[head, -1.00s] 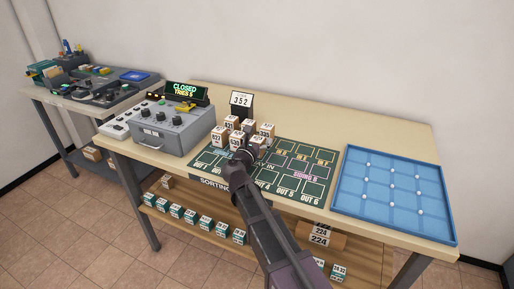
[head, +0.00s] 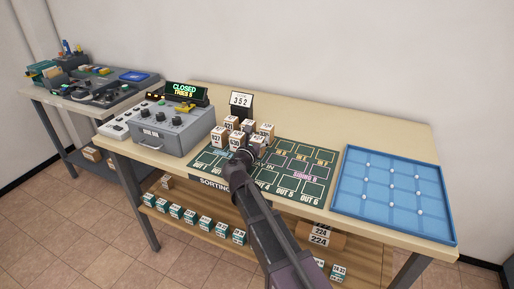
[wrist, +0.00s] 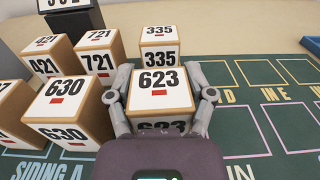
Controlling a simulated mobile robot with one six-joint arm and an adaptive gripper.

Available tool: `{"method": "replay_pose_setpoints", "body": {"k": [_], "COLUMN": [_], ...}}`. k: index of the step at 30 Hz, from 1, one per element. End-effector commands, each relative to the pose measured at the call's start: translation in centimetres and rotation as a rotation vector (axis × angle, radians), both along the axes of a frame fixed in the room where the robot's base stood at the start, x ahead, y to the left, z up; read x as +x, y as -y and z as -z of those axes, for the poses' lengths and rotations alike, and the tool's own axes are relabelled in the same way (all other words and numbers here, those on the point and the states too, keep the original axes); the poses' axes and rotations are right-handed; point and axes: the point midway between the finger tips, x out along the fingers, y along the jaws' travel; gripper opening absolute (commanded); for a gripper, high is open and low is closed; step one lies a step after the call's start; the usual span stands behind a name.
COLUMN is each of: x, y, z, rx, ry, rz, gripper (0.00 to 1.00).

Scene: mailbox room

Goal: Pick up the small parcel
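A small brown box parcel with a white top marked 623 (wrist: 158,92) sits in the middle of the wrist view. My gripper (wrist: 160,75) has one finger on each side of it, with no clear gap between the fingers and the box. The parcel's lower front is hidden by my gripper body. It appears level with its neighbours, and I see no lift. In the head view my gripper (head: 246,156) is at the near edge of the parcel cluster and hides part of it.
Parcels 630 (wrist: 70,105), 721 (wrist: 97,58), 421 (wrist: 48,60) and 335 (wrist: 158,42) stand close to the left and behind. A dark green sorting mat (head: 290,172) is free to the right. A blue tray (head: 393,239), grey machine (head: 172,133) and 352 sign (head: 241,101) share the table.

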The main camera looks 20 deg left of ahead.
Motion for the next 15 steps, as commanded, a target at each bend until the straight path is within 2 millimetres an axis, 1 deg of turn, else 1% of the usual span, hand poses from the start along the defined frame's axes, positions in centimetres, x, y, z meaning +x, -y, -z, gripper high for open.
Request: {"method": "replay_pose_setpoints", "body": {"k": [15], "x": [0.01], "y": [0.01], "z": [-0.32], "rx": [0.000], "ry": [0.000], "rz": [0.000], "gripper": [0.14]}}
